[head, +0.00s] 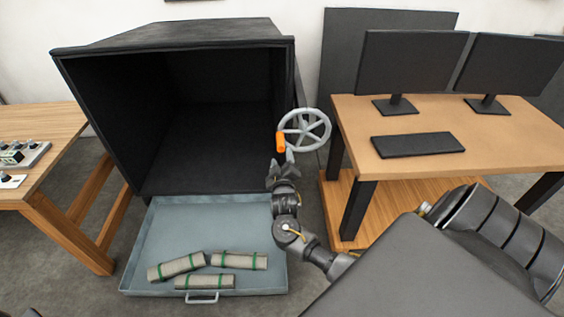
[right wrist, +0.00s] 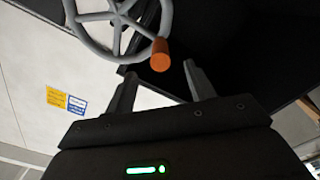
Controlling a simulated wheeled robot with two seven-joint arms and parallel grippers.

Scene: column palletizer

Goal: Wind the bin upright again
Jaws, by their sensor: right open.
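The black bin (head: 180,110) is a large open box, tilted so its mouth faces me. On its right side is a grey spoked handwheel (head: 318,128) with an orange handle (head: 281,142) at its left. My right gripper (head: 281,160) is just below the orange handle, open. In the right wrist view the wheel (right wrist: 98,30) is at the top, and the orange handle (right wrist: 160,56) lies beyond and between the fingertips of my open gripper (right wrist: 160,80). I cannot tell whether they touch. My left gripper is not in view.
A grey tray (head: 165,228) with several green-banded rolls (head: 205,282) lies below the bin's mouth. A wooden desk (head: 500,130) with two monitors (head: 410,62) and a keyboard (head: 417,145) stands close right of the wheel. A wooden table (head: 50,125) with controls stands left.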

